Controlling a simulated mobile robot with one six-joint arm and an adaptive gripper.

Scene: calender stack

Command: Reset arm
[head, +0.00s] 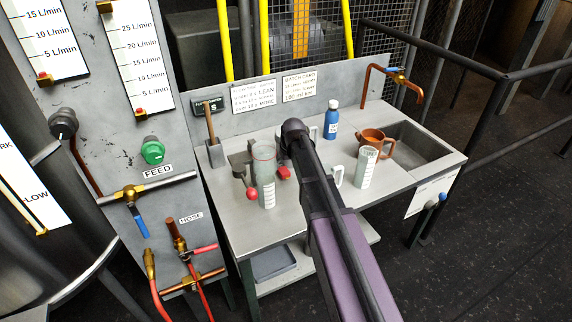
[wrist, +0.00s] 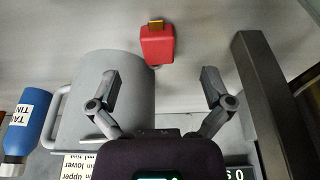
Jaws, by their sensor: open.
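My arm reaches up from the lower right over the bench in the head view, and its end hides part of the bench. My gripper (wrist: 160,78) shows in the wrist view with its two fingers spread apart and nothing between them. A red block with a brass-coloured end (wrist: 157,43) lies beyond the fingertips, apart from them. A grey cylindrical vessel with a handle (wrist: 78,105) is partly behind the left finger. A blue labelled bottle (wrist: 20,130) is at the far left; in the head view the blue bottle (head: 331,121) stands upright at the bench's back.
A valve panel (head: 100,100) rises at left; dark railings (head: 480,112) run at right.

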